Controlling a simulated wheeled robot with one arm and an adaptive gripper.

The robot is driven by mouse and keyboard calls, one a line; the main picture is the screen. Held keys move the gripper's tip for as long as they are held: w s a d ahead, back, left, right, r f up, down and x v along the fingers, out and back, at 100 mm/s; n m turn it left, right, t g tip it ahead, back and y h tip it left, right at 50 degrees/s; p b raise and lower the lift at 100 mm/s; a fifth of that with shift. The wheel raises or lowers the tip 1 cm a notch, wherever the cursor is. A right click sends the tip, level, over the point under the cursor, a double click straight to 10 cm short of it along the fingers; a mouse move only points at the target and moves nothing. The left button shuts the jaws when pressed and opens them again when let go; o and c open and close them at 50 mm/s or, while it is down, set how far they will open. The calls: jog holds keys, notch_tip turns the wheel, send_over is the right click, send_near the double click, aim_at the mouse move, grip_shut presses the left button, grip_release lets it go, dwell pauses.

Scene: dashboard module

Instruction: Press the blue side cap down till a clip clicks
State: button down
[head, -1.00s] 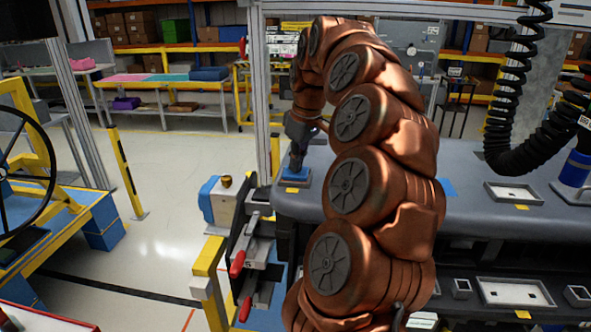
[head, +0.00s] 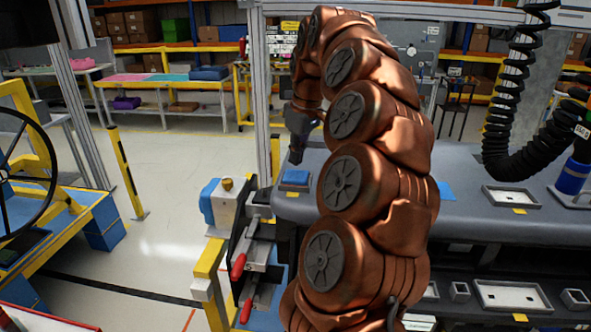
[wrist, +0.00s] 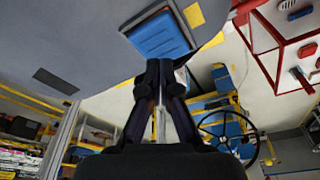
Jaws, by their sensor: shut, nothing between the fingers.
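The blue side cap (head: 295,178) lies flat at the left end of the grey dashboard (head: 465,225), with a yellow tag at its front edge. It also shows in the wrist view (wrist: 158,35), ribbed on top and in a dark surround. My gripper (head: 296,158) is shut and empty, with its fingertips just above and behind the cap in the head view. In the wrist view the closed fingertips (wrist: 160,64) point toward the cap's edge, and a gap seems to separate them. The clips are hidden, so I cannot tell the seating.
A clamp fixture with red handles (head: 239,267) stands at the dashboard's left end. A blue-and-white block with a brass knob (head: 226,184) is beside it. White trays (head: 513,196) sit to the right. A black coiled hose (head: 500,130) hangs at the right.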

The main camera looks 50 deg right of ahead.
jog(key=p+v, duration=0.1)
jog(key=v, duration=0.1)
jog(key=w+p+v, duration=0.1)
jog(key=v, duration=0.1)
jog(key=shift+s+a+r, duration=0.1)
jog(key=shift+r, duration=0.4)
jog(key=s+a+f+n+g, duration=0.1)
jog(key=s+a+f, duration=0.15)
jog(key=a, duration=0.85)
jog(key=s+a+f+n+g, duration=0.1)
jog(key=a+f, duration=0.2)
jog(key=a, duration=0.8)
jog(key=s+a+f+m+g, duration=0.1)
jog(key=s+a+f, duration=0.4)
jog(key=s, duration=0.4)
jog(key=s+a+f+m+g, duration=0.1)
jog(key=s+a+f, duration=0.4)
jog(key=s+f, duration=0.3)
jog(key=shift+s+a+m, duration=0.25)
jog(key=shift+s+m, duration=0.15)
jog(key=shift+s, duration=0.85)
